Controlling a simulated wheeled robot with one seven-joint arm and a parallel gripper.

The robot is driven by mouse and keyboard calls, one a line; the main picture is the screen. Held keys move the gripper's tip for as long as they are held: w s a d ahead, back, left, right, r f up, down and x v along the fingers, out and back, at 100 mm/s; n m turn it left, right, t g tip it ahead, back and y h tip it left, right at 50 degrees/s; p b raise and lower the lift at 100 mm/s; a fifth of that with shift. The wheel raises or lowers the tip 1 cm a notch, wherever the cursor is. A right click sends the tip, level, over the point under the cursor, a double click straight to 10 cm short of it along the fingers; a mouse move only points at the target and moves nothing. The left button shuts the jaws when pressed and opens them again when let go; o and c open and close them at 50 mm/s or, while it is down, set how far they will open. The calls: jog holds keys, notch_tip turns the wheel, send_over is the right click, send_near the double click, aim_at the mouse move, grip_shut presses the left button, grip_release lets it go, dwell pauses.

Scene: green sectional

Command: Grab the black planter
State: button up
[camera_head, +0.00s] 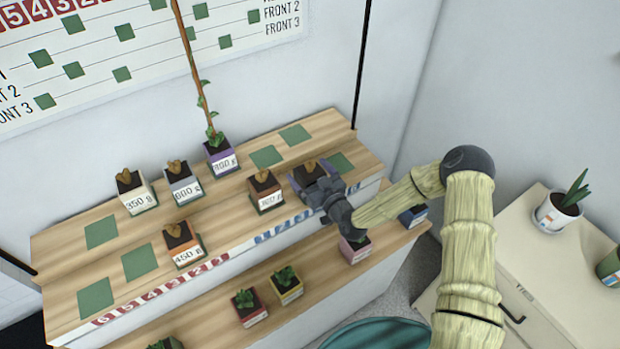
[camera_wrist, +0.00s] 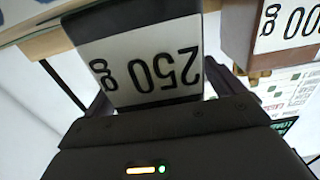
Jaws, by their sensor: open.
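The black planter (camera_head: 308,172) stands on the upper wooden shelf, partly hidden behind my gripper (camera_head: 320,188) in the head view. In the wrist view the black planter (camera_wrist: 135,22) shows close up, with a white label reading "250 g" upside down. My gripper (camera_wrist: 158,95) is open, with a finger on each side of the planter. I cannot tell whether the fingers touch it.
A brown planter (camera_head: 266,190) stands close to the left of the black one. A purple planter (camera_head: 220,157) with a tall stem and several other labelled planters stand farther left. The lower shelf holds small plants. A cabinet (camera_head: 530,260) stands at the right.

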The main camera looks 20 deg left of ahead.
dwell(0.4)
jog(key=c, duration=1.2)
notch_tip(320, 180, up, 10)
jog(key=b, duration=0.2)
jog(key=shift+b, duration=0.35)
